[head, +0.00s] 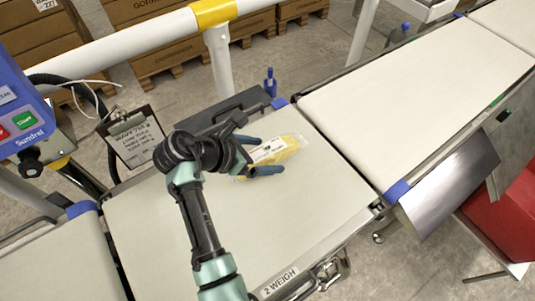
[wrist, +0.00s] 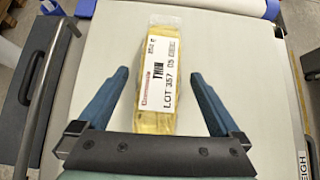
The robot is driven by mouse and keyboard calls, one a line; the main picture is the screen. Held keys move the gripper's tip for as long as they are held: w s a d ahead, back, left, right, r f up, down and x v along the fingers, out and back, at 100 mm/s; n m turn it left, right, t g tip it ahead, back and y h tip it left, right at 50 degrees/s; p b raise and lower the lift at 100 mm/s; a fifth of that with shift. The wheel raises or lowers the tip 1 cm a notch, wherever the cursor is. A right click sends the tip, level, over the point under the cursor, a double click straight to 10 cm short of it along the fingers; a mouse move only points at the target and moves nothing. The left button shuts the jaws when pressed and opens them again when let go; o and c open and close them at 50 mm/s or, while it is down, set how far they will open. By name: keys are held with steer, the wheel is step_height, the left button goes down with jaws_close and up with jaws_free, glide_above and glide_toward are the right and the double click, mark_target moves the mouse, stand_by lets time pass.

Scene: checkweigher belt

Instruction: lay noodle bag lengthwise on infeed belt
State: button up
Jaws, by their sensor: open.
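The noodle bag (head: 283,149) is a clear bag with yellow contents and a white label. It lies flat on the far part of the section marked "2 WEIGH" (head: 240,226). In the wrist view the bag (wrist: 155,75) runs away from my gripper, its near end between the fingers, with the label text readable. My gripper (head: 265,156) is open at the bag. In the wrist view the blue fingers (wrist: 159,95) stand on either side of it with gaps, not closed on it. Which belt section is the infeed is not marked in view.
A belt (head: 420,95) continues at upper right and another (head: 55,262) at lower left, with gaps between. A clipboard (head: 136,137), a dark case (head: 225,108) and a blue control box (head: 18,105) stand along the far side. A white rail (head: 130,45) runs behind.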

steer(key=shift+x, duration=0.9)
steer(key=shift+r, duration=0.1)
jaws_close()
